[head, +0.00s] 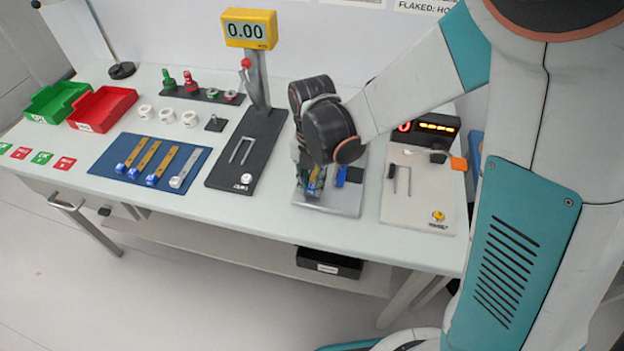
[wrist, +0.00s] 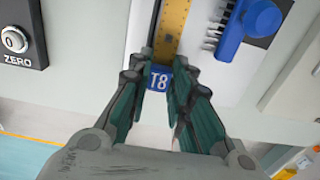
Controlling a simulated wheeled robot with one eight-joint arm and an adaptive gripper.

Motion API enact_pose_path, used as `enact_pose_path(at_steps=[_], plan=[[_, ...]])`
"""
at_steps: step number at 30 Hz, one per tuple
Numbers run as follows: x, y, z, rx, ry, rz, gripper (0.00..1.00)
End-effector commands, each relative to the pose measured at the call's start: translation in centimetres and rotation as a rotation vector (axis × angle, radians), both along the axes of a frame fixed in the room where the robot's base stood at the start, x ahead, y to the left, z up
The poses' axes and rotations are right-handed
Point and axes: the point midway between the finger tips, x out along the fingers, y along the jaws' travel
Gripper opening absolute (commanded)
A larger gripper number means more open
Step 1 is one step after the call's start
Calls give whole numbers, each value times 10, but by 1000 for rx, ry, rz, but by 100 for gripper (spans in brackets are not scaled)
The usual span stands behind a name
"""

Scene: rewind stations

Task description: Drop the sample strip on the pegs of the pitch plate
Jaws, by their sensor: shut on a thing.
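The sample strip is a yellow strip (wrist: 174,28) with a blue end tab marked T8 (wrist: 159,79). My gripper (wrist: 160,90) is shut on the blue tab, which sits between its fingertips in the wrist view. In the head view my gripper (head: 309,180) is low over the grey plate (head: 343,206), which I take for the pitch plate. The strip lies along this plate. The pegs are hidden by my gripper and the strip, so I cannot tell whether the strip is on them or just above.
A blue brush (wrist: 250,28) lies on the plate right of the strip. A black stand (head: 222,173) with a yellow display (head: 249,29) is to the left, a pale station (head: 412,205) to the right. Further left is a blue mat (head: 110,165) with several strips.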

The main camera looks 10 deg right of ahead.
Motion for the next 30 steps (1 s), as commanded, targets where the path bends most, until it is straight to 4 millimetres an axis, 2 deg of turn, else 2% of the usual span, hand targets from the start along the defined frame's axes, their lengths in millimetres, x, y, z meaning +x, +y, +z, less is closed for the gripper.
enact_pose_path(at_steps=[10, 11, 13, 14, 24, 30], plan=[[0, 0, -9, 0, 0, 0, 1], [0, 0, -8, 0, 0, 0, 24], [0, 0, -8, 0, 0, 0, 40], [0, 0, -8, 0, 0, 0, 43], [0, 0, -6, 0, 0, 0, 43], [-1, 0, 14, 0, 0, 0, 43]])
